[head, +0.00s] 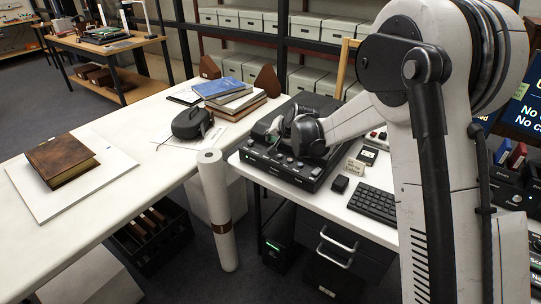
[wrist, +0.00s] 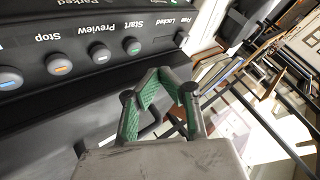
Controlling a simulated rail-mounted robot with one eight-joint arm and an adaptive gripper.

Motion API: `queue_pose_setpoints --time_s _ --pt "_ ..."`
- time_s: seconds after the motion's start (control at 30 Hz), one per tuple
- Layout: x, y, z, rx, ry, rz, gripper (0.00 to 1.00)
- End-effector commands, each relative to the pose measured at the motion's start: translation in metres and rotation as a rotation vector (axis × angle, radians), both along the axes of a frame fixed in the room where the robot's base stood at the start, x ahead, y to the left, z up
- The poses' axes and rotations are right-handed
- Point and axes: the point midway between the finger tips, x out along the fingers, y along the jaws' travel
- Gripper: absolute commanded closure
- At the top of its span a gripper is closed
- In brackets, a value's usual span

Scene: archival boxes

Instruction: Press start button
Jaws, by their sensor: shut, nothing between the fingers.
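The black control console (head: 288,172) stands on the right-hand white desk, with a row of small buttons along its front. In the wrist view the console (wrist: 85,75) fills the upper left, with upside-down labels. In the head view my wrist hides part of the console top.
A keyboard (head: 373,203) and a small black block (head: 340,184) lie right of the console. A white roll (head: 217,210) stands at the desk's left. A black device (head: 192,122) and stacked books (head: 228,92) sit on the left table, near a brown book (head: 60,158).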

Motion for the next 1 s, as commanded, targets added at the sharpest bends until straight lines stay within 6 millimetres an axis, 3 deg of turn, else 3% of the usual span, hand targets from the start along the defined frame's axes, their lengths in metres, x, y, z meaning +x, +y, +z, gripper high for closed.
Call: queue_pose_setpoints --time_s 0.03,0.23,1.0 --pt "0.000 0.000 -0.010 0.000 0.000 0.000 1.00" --pt "0.000 0.000 -0.023 0.000 0.000 0.000 1.00" --pt "0.000 0.000 -0.023 0.000 0.000 0.000 1.00"
